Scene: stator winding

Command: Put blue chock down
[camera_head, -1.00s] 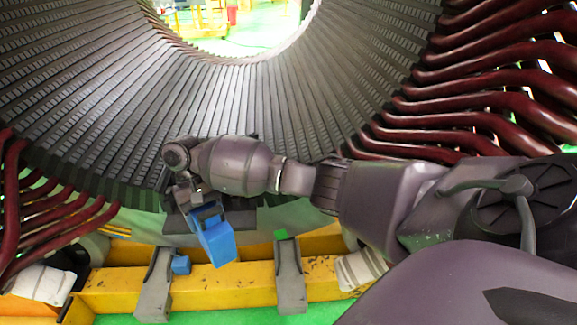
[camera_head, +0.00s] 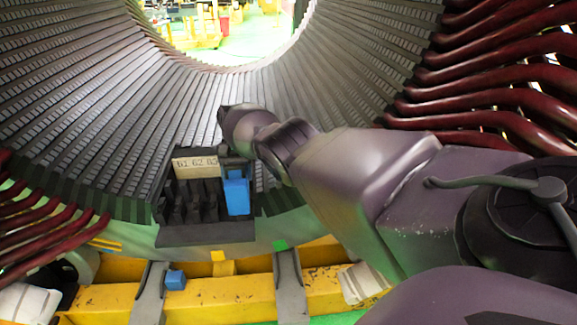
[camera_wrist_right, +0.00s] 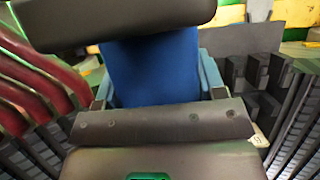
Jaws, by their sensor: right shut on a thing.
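The blue chock (camera_head: 237,194) is upright at the right end of a dark slotted rack (camera_head: 205,236) in the head view. My right gripper (camera_head: 236,160) is at the chock's top, partly hidden by my own wrist. In the right wrist view the chock (camera_wrist_right: 152,68) sits between the two dark fingers of the right gripper (camera_wrist_right: 155,72), which is shut on it. A lighter blue edge shows beside it there. I cannot tell whether the chock's lower end touches the rack. My left gripper is not in view.
The rack has a pale numbered label (camera_head: 195,167) and stands at the bottom of the stator bore (camera_head: 105,120). A small blue block (camera_head: 175,280), a yellow block (camera_head: 219,256) and a green block (camera_head: 280,245) are on or near the yellow beam (camera_head: 110,292). Dark red bars (camera_head: 490,100) flank both sides.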

